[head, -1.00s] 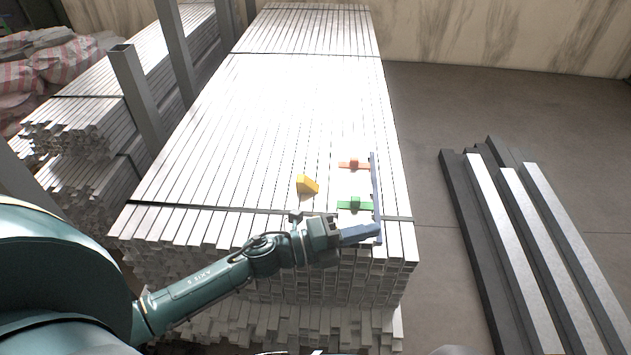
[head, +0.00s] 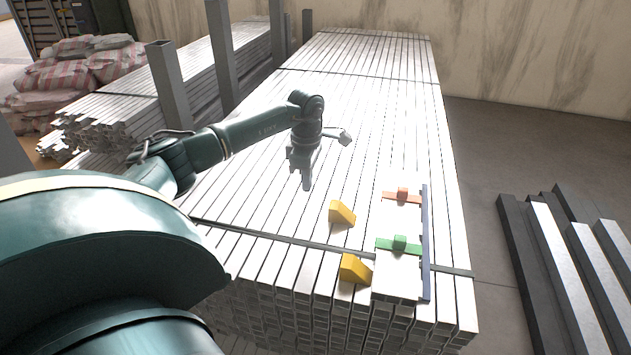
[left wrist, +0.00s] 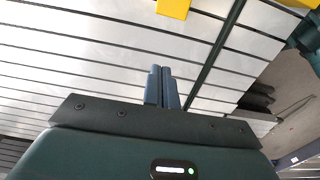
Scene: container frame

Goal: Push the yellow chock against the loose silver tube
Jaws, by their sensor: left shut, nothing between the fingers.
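Two yellow wedge chocks lie on the stack of silver tubes: the farther chock (head: 341,213) and the nearer chock (head: 354,268), near the front end. Right of them is a wide smooth silver piece (head: 394,288), apparently the loose silver tube, with an orange clip (head: 402,195) and a green clip (head: 398,244) across it. Both chocks look apart from it. My left gripper (head: 307,186) is shut and empty, pointing down left of and beyond the farther chock. Its closed fingers (left wrist: 161,86) show in the left wrist view, with a yellow chock (left wrist: 174,7) ahead. My right gripper is not in view.
A blue bar (head: 425,245) runs along the right side of the smooth piece. A dark strap (head: 270,240) crosses the stack. Grey posts (head: 168,85) stand at left. Dark and silver beams (head: 560,265) lie on the floor at right. The stack's far top is clear.

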